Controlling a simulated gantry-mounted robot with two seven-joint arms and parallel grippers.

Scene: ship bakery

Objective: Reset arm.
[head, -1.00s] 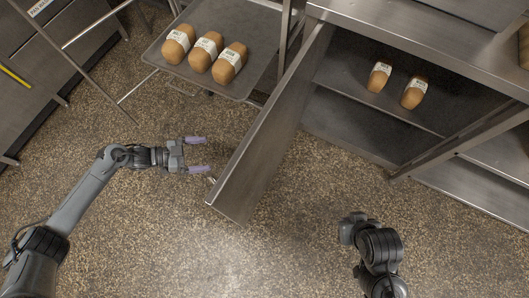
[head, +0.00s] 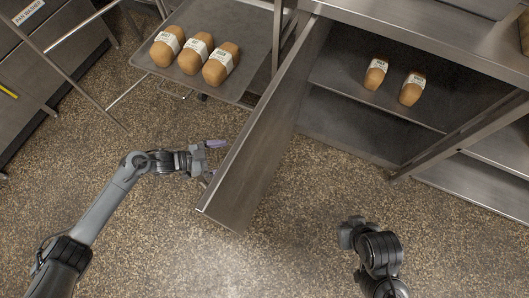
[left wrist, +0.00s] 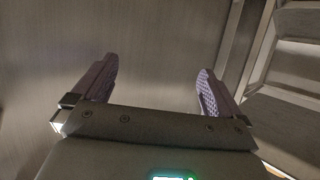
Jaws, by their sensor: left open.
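My left gripper (head: 212,160) is beside the outer face of the open cabinet door (head: 255,140), near the door's free edge. One purple fingertip shows clearly in the head view; the other is partly hidden. In the left wrist view the two purple fingers (left wrist: 155,85) are spread wide with nothing between them, and the metal door panel (left wrist: 150,40) fills the view behind them. I cannot tell whether the gripper touches the door. My right arm (head: 375,250) is at the lower right of the head view, and its fingers cannot be made out.
A tray (head: 250,85) with several banded loaves (head: 195,52) is at the upper left, behind the door. Two banded loaves (head: 376,74) sit on the open cabinet's shelf (head: 340,80). The speckled floor (head: 300,240) between the arms is clear.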

